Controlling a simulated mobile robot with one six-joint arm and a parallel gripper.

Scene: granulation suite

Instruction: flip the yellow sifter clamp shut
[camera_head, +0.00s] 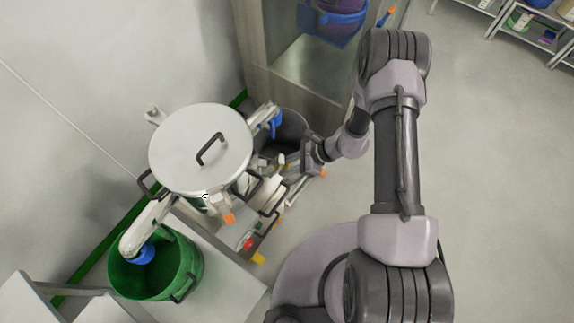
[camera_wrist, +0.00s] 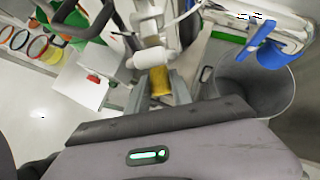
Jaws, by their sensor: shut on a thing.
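The yellow sifter clamp (camera_wrist: 160,84) shows in the wrist view as a short yellow piece below a white rounded part. My gripper (camera_wrist: 160,76) has its two grey fingers on either side of the yellow piece and is shut on it. The fingers partly cover the clamp's sides. In the head view the sifter (camera_head: 200,150) is a round drum with a pale lid and a dark handle. My gripper (camera_head: 288,166) is at its right side, small and partly hidden among the machine parts. The clamp's exact angle is hard to tell.
A green bin (camera_head: 155,268) stands at the lower left under a white spout. A grey bin (camera_wrist: 250,85) stands close to my gripper, below a blue-ended spout (camera_wrist: 280,55). A red button (camera_wrist: 93,78) sits on a pale box. Open floor (camera_head: 490,200) lies to the right.

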